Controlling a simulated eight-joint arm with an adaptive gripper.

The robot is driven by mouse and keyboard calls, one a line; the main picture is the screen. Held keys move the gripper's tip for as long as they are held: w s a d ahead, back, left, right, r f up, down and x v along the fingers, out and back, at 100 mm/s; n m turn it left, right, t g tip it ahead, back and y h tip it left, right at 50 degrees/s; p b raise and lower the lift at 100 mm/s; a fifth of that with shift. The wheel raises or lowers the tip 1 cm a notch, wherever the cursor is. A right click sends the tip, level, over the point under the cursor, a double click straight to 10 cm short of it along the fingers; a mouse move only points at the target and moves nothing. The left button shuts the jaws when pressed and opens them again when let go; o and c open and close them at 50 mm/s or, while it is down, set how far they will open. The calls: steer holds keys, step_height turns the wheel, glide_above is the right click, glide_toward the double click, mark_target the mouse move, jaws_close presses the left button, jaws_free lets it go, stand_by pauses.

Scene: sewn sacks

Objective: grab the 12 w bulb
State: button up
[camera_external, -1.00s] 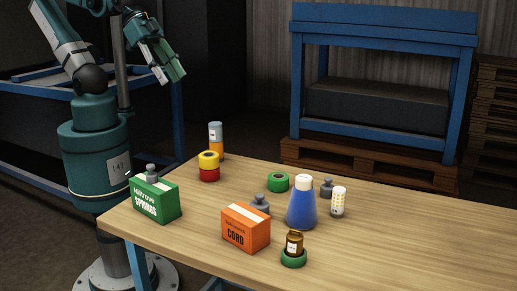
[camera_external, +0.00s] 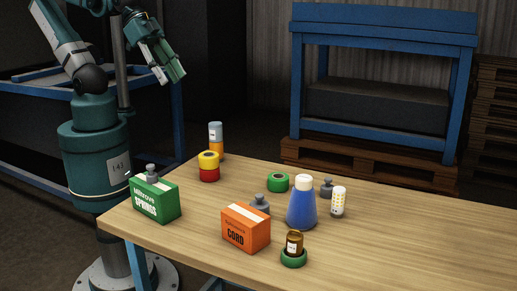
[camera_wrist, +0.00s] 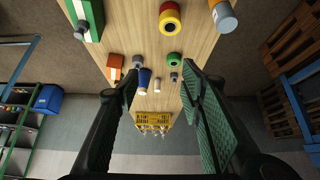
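A white cylinder with rows of yellow dots (camera_external: 338,201), which looks like an LED bulb, stands upright on the table right of a blue flask-shaped bottle (camera_external: 301,208). Its wattage cannot be read. In the wrist view the pale cylinder (camera_wrist: 157,86) shows small, beyond the fingertips and beside the blue bottle (camera_wrist: 144,79). My gripper (camera_wrist: 160,75) is open and empty. In the external view my gripper (camera_external: 174,72) is raised at the upper left, well away from the bulb.
On the table (camera_external: 400,240) stand a green springs box (camera_external: 156,202), orange cord box (camera_external: 246,230), grey weight (camera_external: 327,188), green tape roll (camera_external: 278,182), stacked yellow and red rolls (camera_external: 208,168), a can (camera_external: 216,140) and a brown bottle (camera_external: 294,243) on a green roll. The table's right side is clear.

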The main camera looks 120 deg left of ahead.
steer(key=shift+o, duration=0.2)
steer(key=shift+w, duration=0.1)
steer(key=w+r+n+g, duration=0.1)
steer(key=w+r+n, duration=0.15)
steer(key=w, duration=0.45)
steer(key=w+r+n+g, duration=0.1)
steer(key=w+r+n, duration=0.15)
steer(key=w, duration=0.55)
steer(key=n+g+p, duration=0.1)
steer(key=n+g, duration=0.4)
steer(key=n, duration=0.8)
glide_above(340, 189)
steer(key=f, duration=2.6)
steer(key=shift+s+a, duration=0.1)
steer(key=shift+s, duration=0.25)
steer(key=shift+w+f, duration=0.3)
steer(key=shift+f, duration=0.3)
steer(key=shift+f, duration=1.3)
